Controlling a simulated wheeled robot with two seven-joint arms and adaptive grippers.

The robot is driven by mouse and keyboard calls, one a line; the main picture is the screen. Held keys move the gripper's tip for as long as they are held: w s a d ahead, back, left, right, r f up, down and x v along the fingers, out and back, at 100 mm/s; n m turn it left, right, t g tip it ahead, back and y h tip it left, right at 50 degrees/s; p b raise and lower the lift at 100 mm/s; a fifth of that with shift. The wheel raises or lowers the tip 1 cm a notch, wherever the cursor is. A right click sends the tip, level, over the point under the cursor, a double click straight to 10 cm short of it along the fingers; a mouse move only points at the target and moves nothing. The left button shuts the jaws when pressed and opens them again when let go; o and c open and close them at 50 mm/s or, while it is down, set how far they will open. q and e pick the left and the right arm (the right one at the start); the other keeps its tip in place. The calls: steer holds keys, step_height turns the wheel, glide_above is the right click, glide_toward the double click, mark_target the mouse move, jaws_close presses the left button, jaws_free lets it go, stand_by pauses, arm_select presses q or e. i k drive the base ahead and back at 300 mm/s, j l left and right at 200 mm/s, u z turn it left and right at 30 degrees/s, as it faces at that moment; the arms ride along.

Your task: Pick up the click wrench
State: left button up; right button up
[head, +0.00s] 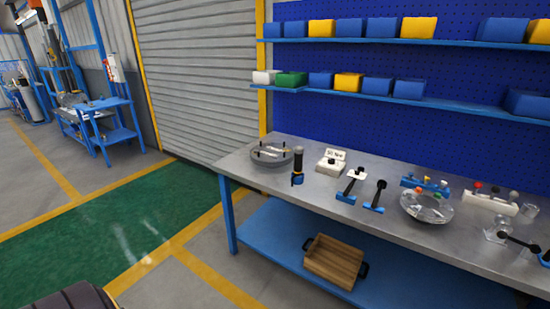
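Two black-handled tools with blue parts lie side by side on the grey workbench (320,203): a left tool (349,187) with a white piece at its far end, and a right tool (377,196). A black-and-blue tool (297,166) stands upright to their left. Another black-handled tool (520,243) is at the right edge, partly cut off. I cannot tell for sure which is the click wrench. Neither of my grippers is in view.
A wooden crate (333,263) sits on the lower shelf. Bins line the wall shelves.

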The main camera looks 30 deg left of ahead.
mark_target(362, 176)
steer(key=i+l+u, duration=0.6)
steer(key=l, duration=0.45)
steer(key=i+j, duration=0.05)
steer(key=i, duration=0.05)
